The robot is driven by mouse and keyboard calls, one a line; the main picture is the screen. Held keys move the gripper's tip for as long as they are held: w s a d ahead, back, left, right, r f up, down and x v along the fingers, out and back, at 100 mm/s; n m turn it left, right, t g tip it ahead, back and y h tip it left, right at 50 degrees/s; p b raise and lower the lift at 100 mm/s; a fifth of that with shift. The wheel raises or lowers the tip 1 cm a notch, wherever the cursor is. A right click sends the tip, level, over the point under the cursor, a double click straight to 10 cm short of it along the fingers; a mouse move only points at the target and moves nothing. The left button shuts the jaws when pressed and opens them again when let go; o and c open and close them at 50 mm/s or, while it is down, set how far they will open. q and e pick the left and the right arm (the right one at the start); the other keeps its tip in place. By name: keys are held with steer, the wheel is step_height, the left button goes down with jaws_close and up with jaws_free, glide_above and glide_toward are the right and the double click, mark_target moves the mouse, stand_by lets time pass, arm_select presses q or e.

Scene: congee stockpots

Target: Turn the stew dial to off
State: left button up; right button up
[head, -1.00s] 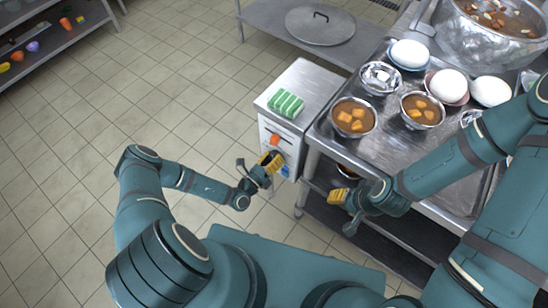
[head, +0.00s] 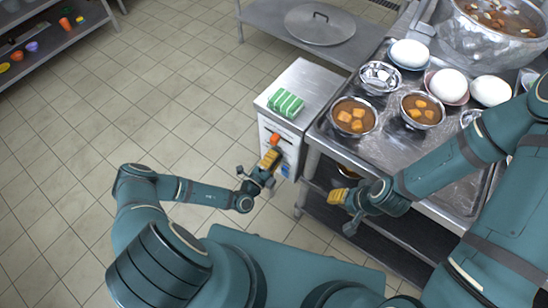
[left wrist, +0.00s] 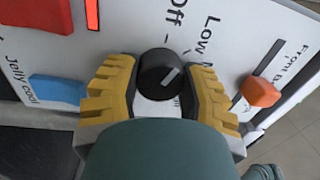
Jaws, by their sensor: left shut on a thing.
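The stew dial is a round black knob (left wrist: 160,72) with a pale pointer line, on a white control panel (head: 266,137). In the left wrist view "Off" and "Low" are printed above it; the line slants up and right, roughly toward "Low". My left gripper (head: 270,160) is at the panel front, its yellow fingers on either side of the knob, shut on it. The fingers and the gripper body (left wrist: 158,100) hide part of the panel below the knob. My right gripper (head: 338,197) hangs beside the steel table; its opening is unclear.
An orange knob (left wrist: 260,93) and a blue control (left wrist: 58,90) flank the dial closely. A green striped cloth (head: 286,103) lies on the cabinet top. The steel table (head: 322,136) on the right carries bowls of stew (head: 354,115). Tiled floor is clear to the left.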

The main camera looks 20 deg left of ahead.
arm_select(q)
steer(key=n, duration=0.5)
stand_by(0.5)
steer(key=o, duration=1.3)
steer(key=shift+d, duration=0.1)
steer(key=shift+c, duration=0.2)
steer(key=v, duration=1.2)
steer(key=shift+y, duration=0.3)
steer(key=shift+d, duration=0.1)
